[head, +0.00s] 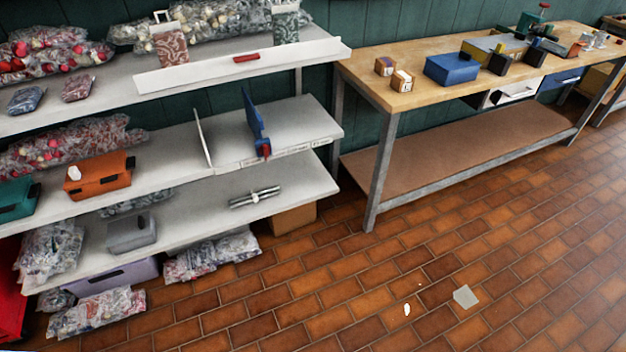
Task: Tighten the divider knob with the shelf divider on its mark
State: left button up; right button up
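A blue upright shelf divider (253,122) stands on the middle shelf (300,120) near its right end. A small red knob (266,151) sits low on the divider's front end, at the shelf's front edge. A pale label strip (292,149) runs along that edge beside the knob. A mark on it is too small to make out, so I cannot tell how the divider lines up with it. I cannot tell whether the knob is tight or loose. Neither of my grippers is in view.
A thin white upright panel (203,138) stands left of the blue divider. An orange bin (98,178) is farther left. A metal rod-like piece (254,198) lies on the lower shelf. A wooden workbench (430,90) stands at right. The tiled floor in front is mostly clear.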

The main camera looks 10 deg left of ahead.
aim_at(265, 150)
jog(key=z, duration=0.85)
jog(key=i, duration=1.4)
jog(key=u, duration=1.2)
jog(key=i, duration=0.4)
jog(key=u, duration=0.45)
